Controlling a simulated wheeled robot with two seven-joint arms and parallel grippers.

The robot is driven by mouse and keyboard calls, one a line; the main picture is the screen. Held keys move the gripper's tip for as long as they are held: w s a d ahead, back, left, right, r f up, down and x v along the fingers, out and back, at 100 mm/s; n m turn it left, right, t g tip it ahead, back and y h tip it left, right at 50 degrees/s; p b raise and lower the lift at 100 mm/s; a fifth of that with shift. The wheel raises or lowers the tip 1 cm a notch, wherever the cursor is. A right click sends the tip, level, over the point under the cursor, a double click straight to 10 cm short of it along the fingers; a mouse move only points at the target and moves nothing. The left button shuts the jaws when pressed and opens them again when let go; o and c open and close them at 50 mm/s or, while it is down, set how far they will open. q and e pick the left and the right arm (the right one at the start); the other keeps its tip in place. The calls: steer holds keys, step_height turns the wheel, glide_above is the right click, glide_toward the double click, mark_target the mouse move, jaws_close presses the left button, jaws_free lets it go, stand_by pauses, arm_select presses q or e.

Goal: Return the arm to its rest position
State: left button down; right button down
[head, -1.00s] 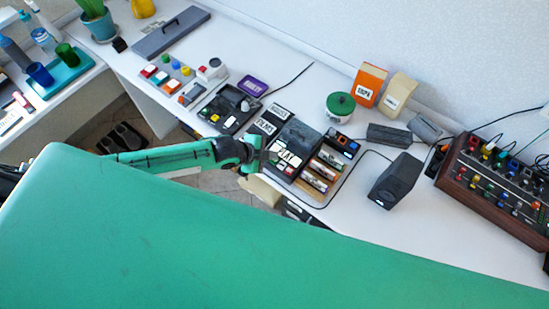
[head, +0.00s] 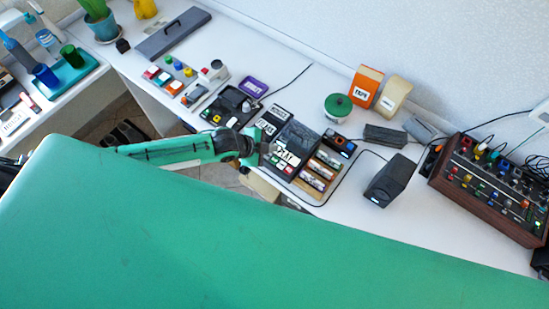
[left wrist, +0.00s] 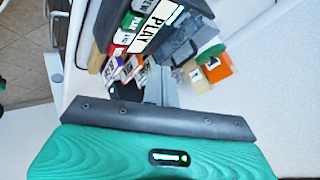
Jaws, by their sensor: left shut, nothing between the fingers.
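My left arm (head: 175,150) comes in from the left in the head view, green with dark joints. My left gripper (head: 264,149) is at the front edge of the white counter, beside the black device with white labels (head: 290,148). It is shut and empty. In the left wrist view the hand's green and dark housing fills the bottom, and the grey fingers (left wrist: 160,88) point toward the counter items. The PLAY label (left wrist: 145,35) shows close ahead there. My right gripper is not in view.
A wooden rack of discs (head: 318,172) is right of the device. A black speaker (head: 390,180) and a mixer with coloured knobs (head: 490,185) stand farther right. A green-lidded jar (head: 338,106) and an orange box (head: 366,86) are at the back. Floor shows left of the counter.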

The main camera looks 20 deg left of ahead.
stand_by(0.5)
arm_select(q)
steer(key=s+d+r+n+y, duration=0.1)
steer(key=s+d+r+n, duration=0.5)
steer(key=s+r, duration=0.15)
steer(key=s+a+r+n+g+y, duration=0.3)
steer(key=s+a+n+y, duration=0.2)
steer(key=s+a+n, duration=0.75)
step_height(320, 180, down, 31)
steer(key=s+m+g+b, duration=0.1)
steer(key=s+m+b, duration=0.1)
steer(key=m, duration=0.1)
steer(key=s+a+f+b, duration=0.1)
steer(key=s+a+f, duration=0.1)
steer(key=s+f, duration=0.7)
steer(key=s+a+f+g+b, duration=0.1)
steer(key=s+a+f, duration=0.1)
steer(key=s+f, duration=0.8)
step_height(320, 180, down, 5)
steer(key=shift+s+a+r+g, duration=0.1)
steer(key=shift+s+a+g, duration=0.1)
steer(key=shift+s+g, duration=0.1)
